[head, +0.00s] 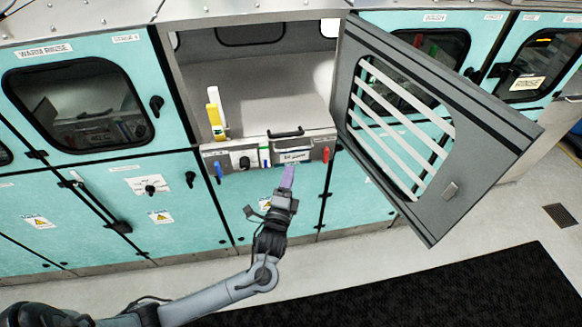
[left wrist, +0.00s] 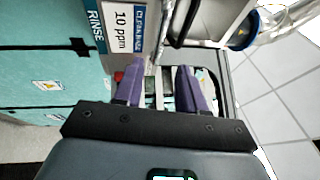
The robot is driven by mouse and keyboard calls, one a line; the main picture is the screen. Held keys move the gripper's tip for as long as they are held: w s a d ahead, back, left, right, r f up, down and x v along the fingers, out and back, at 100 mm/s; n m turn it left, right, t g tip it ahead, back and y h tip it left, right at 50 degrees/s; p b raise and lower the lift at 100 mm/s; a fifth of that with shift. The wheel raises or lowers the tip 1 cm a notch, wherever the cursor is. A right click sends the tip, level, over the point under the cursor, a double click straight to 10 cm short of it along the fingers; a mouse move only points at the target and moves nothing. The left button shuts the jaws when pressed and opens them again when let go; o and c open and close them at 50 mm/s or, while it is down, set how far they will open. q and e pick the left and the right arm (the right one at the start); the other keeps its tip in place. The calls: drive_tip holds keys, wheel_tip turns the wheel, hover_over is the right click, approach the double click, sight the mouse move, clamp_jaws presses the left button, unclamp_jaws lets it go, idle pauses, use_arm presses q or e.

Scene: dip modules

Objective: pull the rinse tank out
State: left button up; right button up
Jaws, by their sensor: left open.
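The rinse tank shows in the open bay as a grey front with a white label (head: 293,156) and a black handle (head: 286,133) above it. In the left wrist view a grey face with a blue "RINSE" strip and a white "10 ppm" label (left wrist: 128,20) is close up at the top. My left gripper (head: 288,168) has purple fingers and is just in front of and below that label in the head view. In the left wrist view its fingers (left wrist: 157,80) stand apart with nothing clearly held between them. My right gripper is not in view.
A grey barred door (head: 440,195) stands swung open on the right of the bay. Coloured valve handles line the bay's front ledge. A black mat (head: 480,290) lies on the floor in front.

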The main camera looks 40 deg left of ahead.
use_arm(q)
drive_tip(key=shift+v, duration=0.85)
